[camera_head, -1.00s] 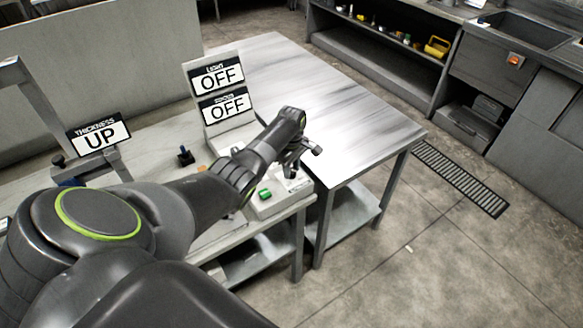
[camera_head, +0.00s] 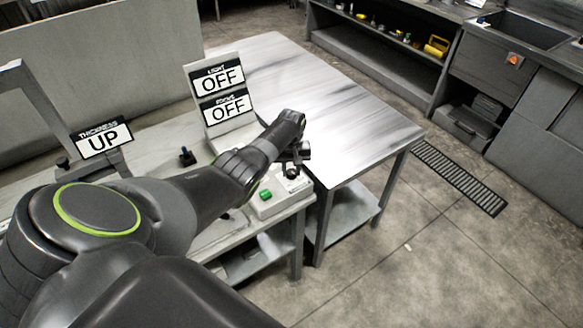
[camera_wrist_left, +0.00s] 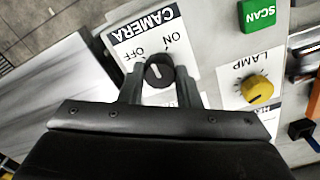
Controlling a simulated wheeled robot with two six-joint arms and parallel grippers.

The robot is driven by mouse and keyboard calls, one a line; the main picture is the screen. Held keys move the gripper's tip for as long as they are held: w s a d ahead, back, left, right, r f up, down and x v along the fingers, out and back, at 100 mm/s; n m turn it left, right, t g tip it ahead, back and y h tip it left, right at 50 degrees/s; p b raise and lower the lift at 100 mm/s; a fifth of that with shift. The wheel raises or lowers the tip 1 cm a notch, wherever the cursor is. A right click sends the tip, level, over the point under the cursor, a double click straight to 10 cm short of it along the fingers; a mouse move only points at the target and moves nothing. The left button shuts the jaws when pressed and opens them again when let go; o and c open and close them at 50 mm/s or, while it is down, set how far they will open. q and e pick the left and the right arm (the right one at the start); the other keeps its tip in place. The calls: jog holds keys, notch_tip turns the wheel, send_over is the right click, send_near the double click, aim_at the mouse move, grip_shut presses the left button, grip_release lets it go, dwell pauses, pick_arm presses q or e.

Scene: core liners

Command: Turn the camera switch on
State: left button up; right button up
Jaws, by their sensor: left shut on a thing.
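The camera switch is a round black knob (camera_wrist_left: 159,68) with a white pointer mark, on a white label (camera_wrist_left: 150,38) reading CAMERA, with OFF and ON printed beside it. In the left wrist view my left gripper (camera_wrist_left: 160,73) has one finger on each side of the knob and is shut on it. The small mark does not clearly show which word it points at. In the head view my left gripper (camera_head: 294,160) is at the white control box (camera_head: 272,206) and hides the knob there. My right gripper is not in view.
A green SCAN button (camera_wrist_left: 260,15) and a yellow LAMP knob (camera_wrist_left: 257,89) are close by on the panel. Signs read LIGHT OFF (camera_head: 217,79), a second OFF (camera_head: 226,107) and THICKNESS UP (camera_head: 101,139). A metal table (camera_head: 340,110) stands behind, mostly clear.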

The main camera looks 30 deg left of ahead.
aim_at(291, 171)
pick_arm(q)
jog(key=m, duration=0.4)
jog(key=shift+m, duration=0.3)
jog(key=m, duration=0.4)
jog(key=shift+m, duration=0.4)
jog(key=o, duration=1)
jog(key=shift+r, duration=0.1)
jog(key=shift+r+p, duration=0.25)
jog(key=shift+p, duration=0.05)
notch_tip(291, 171, up, 6)
jog(key=shift+f, duration=0.1)
notch_tip(291, 171, up, 11)
jog(key=shift+f+b, duration=0.1)
jog(key=shift+b, duration=0.55)
